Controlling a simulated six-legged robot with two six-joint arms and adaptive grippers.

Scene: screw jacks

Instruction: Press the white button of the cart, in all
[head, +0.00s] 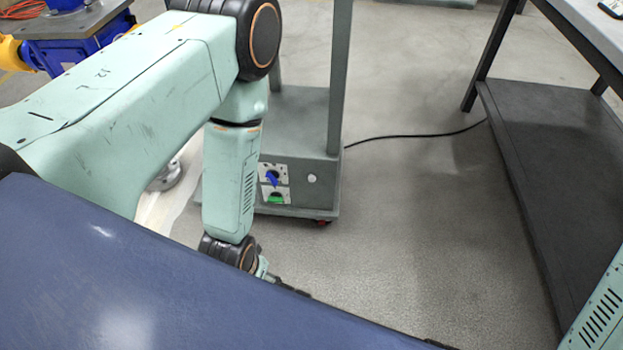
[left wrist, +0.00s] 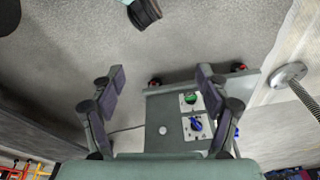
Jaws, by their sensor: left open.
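The grey-green cart (head: 298,130) stands on the floor in the middle of the head view, partly behind my left arm. Its white button (head: 312,178) is on the front panel, right of a blue switch (head: 271,178) and a green part (head: 275,199). In the left wrist view the cart (left wrist: 152,111) appears upside down, with the white button (left wrist: 163,131) clear between the finger lines. My left gripper (left wrist: 160,73) is open and empty, its fingers spread apart from the cart. In the head view the left gripper (head: 287,287) is small and partly hidden. My right gripper is out of view.
A black cable (head: 415,135) runs from the cart across the floor to a dark-shelved table (head: 555,160) at the right. A blue machine (head: 75,45) stands at the upper left. A metal post foot (left wrist: 290,73) is near the cart.

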